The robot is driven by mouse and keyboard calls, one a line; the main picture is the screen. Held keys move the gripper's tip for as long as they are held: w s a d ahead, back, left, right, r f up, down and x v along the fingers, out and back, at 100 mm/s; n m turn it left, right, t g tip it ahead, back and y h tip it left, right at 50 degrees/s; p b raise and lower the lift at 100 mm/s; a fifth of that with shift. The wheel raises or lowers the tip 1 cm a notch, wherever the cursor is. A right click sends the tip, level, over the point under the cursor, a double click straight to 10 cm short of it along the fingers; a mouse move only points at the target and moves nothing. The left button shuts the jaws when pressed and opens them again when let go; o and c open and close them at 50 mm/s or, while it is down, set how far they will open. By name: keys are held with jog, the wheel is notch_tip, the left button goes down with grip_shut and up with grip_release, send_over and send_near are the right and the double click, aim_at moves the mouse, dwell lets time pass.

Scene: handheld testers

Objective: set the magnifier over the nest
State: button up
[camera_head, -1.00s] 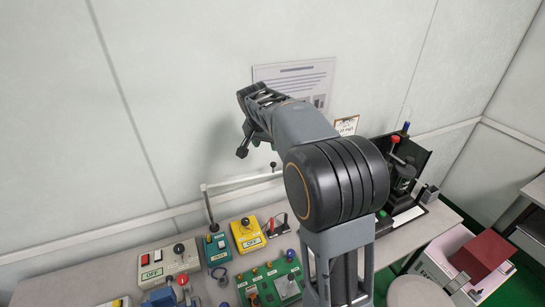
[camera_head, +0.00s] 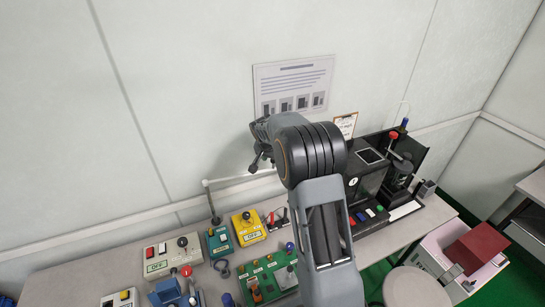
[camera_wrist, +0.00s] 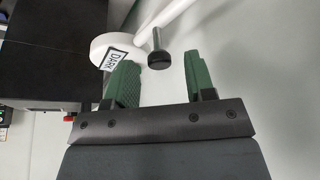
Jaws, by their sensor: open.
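The magnifier's white swing arm (camera_head: 235,180) stands on a post behind the row of testers. In the wrist view its white round head (camera_wrist: 112,48) carries a "DARK" label, and a black knob (camera_wrist: 158,60) hangs on a metal stem. My gripper (camera_wrist: 159,64) is open, its green fingers on either side of the knob's line; I cannot tell whether the knob is fully between them. In the head view my gripper (camera_head: 259,158) is near the wall, and my arm hides the magnifier's head. I cannot tell which piece is the nest; a green board (camera_head: 262,284) lies at the front.
Several testers stand on the bench, including a yellow box (camera_head: 247,228), a teal box (camera_head: 219,242) and a beige switch box (camera_head: 172,256). A black machine (camera_head: 371,180) stands right of my arm. A poster (camera_head: 293,84) hangs on the wall.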

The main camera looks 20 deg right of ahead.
jog(key=shift+f, duration=0.2)
jog(key=shift+c, duration=0.3)
grip_shut()
